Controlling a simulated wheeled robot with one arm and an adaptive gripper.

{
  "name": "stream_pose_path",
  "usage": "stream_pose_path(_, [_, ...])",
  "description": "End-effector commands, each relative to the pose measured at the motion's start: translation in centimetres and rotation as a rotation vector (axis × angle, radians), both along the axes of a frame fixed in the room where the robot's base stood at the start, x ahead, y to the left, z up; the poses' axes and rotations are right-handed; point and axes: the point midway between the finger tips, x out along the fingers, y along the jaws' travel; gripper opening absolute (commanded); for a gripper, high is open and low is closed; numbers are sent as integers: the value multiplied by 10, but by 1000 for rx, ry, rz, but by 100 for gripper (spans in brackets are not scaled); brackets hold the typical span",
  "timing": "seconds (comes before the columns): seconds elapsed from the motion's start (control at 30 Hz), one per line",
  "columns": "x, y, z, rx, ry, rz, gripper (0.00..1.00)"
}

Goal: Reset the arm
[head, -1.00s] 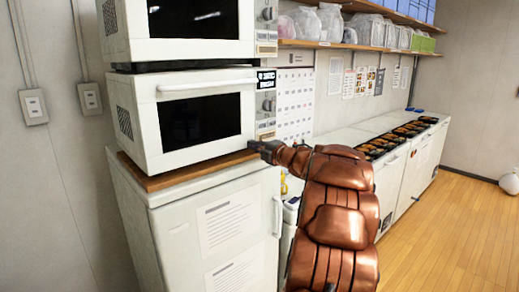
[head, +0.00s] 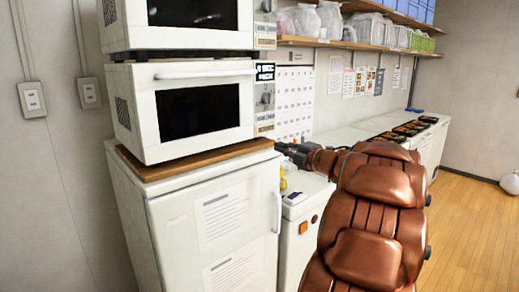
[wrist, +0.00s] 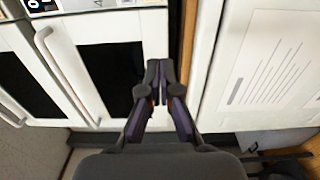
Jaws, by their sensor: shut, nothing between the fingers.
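My copper-coloured arm reaches in from the lower right in the head view. My gripper (head: 284,148) is at the right side of the lower microwave (head: 197,108), near its lower right corner, with nothing held. In the wrist view my gripper (wrist: 161,72) has its two dark fingers together and empty. Behind them are the lower microwave's door (wrist: 108,80), its handle and the wooden board (wrist: 188,45) under it. I cannot tell how far the fingertips are from the microwave.
A second microwave (head: 180,22) is stacked on top. Both stand on a white fridge (head: 215,225) with a side handle. White counters with bento trays (head: 405,130) run back to the right. A shelf (head: 350,44) with bags hangs above. The wooden floor (head: 470,230) at right is clear.

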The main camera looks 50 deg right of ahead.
Motion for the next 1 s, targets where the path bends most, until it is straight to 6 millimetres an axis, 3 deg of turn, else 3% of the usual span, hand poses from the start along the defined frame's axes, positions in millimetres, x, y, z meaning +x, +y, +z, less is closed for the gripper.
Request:
stream_pose_path(0.33, [2, 1, 2, 7, -1, -10, 0])
stream_pose_path(0.63, [46, 16, 16, 170, 10, -223, 0])
stream_pose_path(0.77, [56, 30, 13, 289, 28, -341, 0])
stream_pose_path(1.0, [53, 76, -22, 544, 115, -550, 0])
